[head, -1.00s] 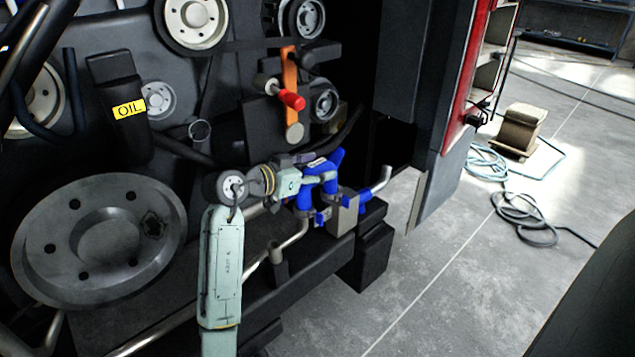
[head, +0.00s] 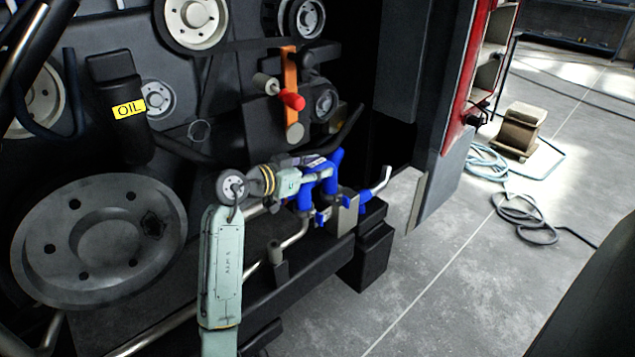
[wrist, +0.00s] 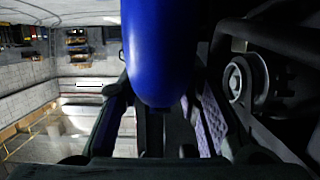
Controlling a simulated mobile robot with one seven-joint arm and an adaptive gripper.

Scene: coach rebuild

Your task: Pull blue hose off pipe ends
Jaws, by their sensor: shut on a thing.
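The blue hose (head: 327,186) is a bent, branching piece low on the engine's right side. Its smooth rounded blue surface fills the upper middle of the wrist view (wrist: 157,50). My gripper (head: 312,172) is shut on the hose, with a finger on either side of it in the wrist view (wrist: 160,112). A metal pipe (head: 292,241) rises to the hose's lower end. Another pale pipe end (head: 386,176) sticks out at the right, with blue at its base. Whether the hose still sits on either pipe is hidden by my gripper and too small to tell.
A grey block (head: 345,214) stands close under the hose on a dark ledge (head: 300,268). An orange bar with a red knob (head: 292,100) is above. A dark panel (head: 440,170) rises at right. Coiled hoses (head: 525,215) lie on open floor.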

